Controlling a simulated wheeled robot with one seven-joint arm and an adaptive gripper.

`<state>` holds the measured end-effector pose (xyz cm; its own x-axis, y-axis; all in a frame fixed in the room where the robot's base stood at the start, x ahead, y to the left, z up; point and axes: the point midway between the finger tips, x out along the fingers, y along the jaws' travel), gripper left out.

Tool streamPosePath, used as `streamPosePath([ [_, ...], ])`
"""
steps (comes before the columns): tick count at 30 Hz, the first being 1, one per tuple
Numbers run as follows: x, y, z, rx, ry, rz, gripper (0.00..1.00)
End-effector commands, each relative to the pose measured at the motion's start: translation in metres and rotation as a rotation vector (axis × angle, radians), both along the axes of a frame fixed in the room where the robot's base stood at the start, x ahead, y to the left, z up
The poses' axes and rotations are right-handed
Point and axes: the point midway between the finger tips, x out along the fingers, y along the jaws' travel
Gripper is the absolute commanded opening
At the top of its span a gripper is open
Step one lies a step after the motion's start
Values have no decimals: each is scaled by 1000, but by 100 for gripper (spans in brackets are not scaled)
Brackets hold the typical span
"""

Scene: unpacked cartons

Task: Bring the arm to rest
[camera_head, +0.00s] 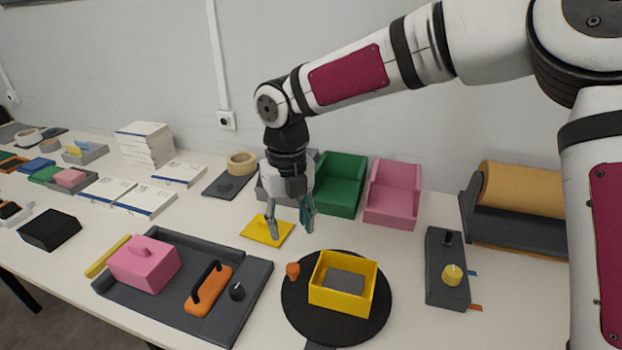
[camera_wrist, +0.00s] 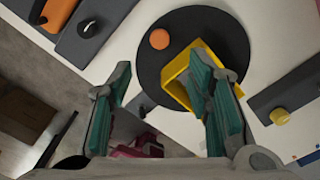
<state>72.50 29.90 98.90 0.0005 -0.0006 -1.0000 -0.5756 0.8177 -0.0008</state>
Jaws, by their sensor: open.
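My gripper (camera_head: 291,220) hangs down from the arm over the middle of the table, above the area between the yellow plate (camera_head: 268,229) and the black round turntable (camera_head: 294,312). Its two teal-padded fingers are apart, and nothing shows between them; they also appear in the wrist view (camera_wrist: 163,100). A yellow open box (camera_head: 319,296) with a grey piece inside stands on the turntable. In the wrist view one finger covers part of the yellow box (camera_wrist: 180,70). An orange knob (camera_head: 292,270) sits at the turntable's left edge.
A dark tray (camera_head: 250,292) holds a pink lidded box (camera_head: 145,264) and an orange handled block (camera_head: 208,290). Green (camera_head: 341,184) and pink (camera_head: 393,192) bins stand behind my gripper. A dark control box (camera_head: 446,285) and paper roll (camera_head: 520,190) are at right. Table space shows between them.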

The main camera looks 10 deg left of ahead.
Motion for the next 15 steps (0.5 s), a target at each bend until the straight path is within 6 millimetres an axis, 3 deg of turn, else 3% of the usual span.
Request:
streamPosePath([
  [4, -4, -11, 7, -24, -17, -87, 46],
  [7, -11, -34, 20, -63, -52, -267, 46],
  [15, -45, -124, 72, -122, -209, -1039, 46],
])
